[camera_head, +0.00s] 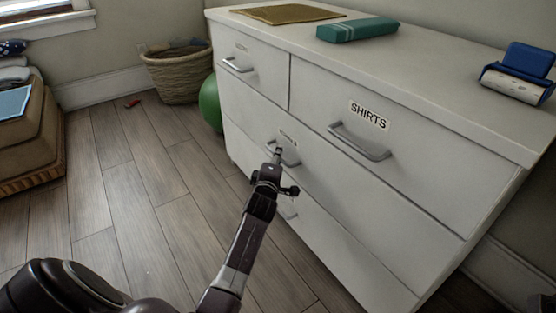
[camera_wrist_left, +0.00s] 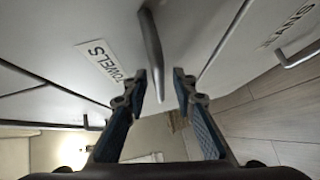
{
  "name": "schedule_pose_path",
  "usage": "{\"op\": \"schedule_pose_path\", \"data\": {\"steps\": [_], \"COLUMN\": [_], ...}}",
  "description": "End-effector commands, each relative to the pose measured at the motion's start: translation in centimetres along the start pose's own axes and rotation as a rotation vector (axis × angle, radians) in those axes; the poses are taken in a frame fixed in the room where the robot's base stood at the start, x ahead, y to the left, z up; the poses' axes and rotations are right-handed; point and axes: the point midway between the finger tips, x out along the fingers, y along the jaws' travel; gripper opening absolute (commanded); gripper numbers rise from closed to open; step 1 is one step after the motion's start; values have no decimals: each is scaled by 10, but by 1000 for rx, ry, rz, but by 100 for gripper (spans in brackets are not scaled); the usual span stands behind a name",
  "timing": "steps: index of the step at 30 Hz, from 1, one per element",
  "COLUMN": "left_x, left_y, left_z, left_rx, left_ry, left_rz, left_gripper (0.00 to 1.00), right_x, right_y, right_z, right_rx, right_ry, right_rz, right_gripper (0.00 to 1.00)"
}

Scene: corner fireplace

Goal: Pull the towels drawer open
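The towels drawer (camera_head: 345,195) is the middle wide drawer of a white dresser and looks shut. Its label (camera_wrist_left: 101,60) reads TOWELS in the left wrist view; in the head view it is small and hard to read. The grey bar handle (camera_wrist_left: 151,42) also shows in the head view (camera_head: 291,160), partly behind my gripper. My left gripper (camera_head: 278,152) is at this handle. In the left wrist view its two fingers (camera_wrist_left: 160,78) are apart, with the handle's near end between the fingertips. Contact cannot be told. My right gripper is not in view.
The shirts drawer (camera_head: 400,120) is above, a small drawer (camera_head: 250,75) upper left, and another handle (camera_head: 287,209) below. A teal case (camera_head: 357,29) and blue-and-white object (camera_head: 518,75) lie on top. A basket (camera_head: 178,75) and green ball (camera_head: 210,103) stand beyond.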

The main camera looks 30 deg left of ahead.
Motion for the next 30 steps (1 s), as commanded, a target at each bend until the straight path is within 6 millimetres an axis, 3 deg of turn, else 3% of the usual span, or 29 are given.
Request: {"op": "schedule_pose_path", "data": {"steps": [7,14,30], "left_x": [1,0,-4], "left_y": [0,0,0], "left_z": [0,0,-4], "left_rx": [0,0,-1], "left_ry": [0,0,-1], "left_rz": [0,0,-2], "left_gripper": [24,0,0], "right_x": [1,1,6], "right_y": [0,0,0], "right_z": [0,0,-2], "right_rx": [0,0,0], "right_ry": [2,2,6], "right_rz": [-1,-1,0], "right_gripper": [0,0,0]}}
